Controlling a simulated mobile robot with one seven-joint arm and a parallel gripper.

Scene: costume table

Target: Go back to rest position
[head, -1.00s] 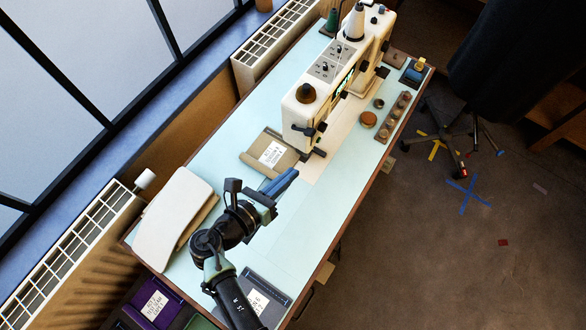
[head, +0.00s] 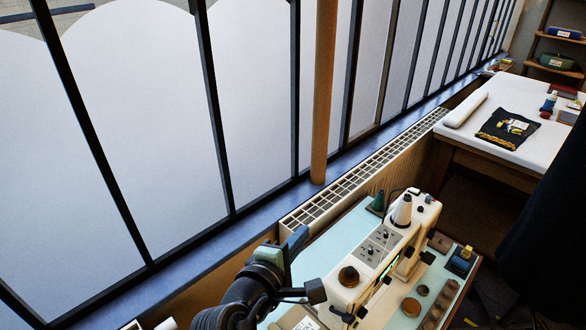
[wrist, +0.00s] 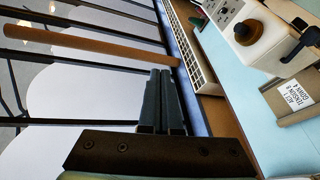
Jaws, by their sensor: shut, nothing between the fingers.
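My gripper (head: 294,243) is at the lower middle of the head view, raised in front of the sewing machine's left side and the radiator. In the wrist view its two blue-grey fingers (wrist: 162,100) lie close together with nothing between them, pointing toward the window sill. The white sewing machine (head: 375,255) stands on the pale blue table (head: 345,228), apart from my gripper. In the wrist view, part of the machine (wrist: 250,40) and a labelled tray (wrist: 300,98) show at the right.
The window wall and blue sill (head: 240,215) run along the left, with a radiator (head: 360,168) below and a brown post (head: 325,90). A white table (head: 535,115) with a dark cloth stands at the upper right. A dark garment (head: 550,235) hangs at the right.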

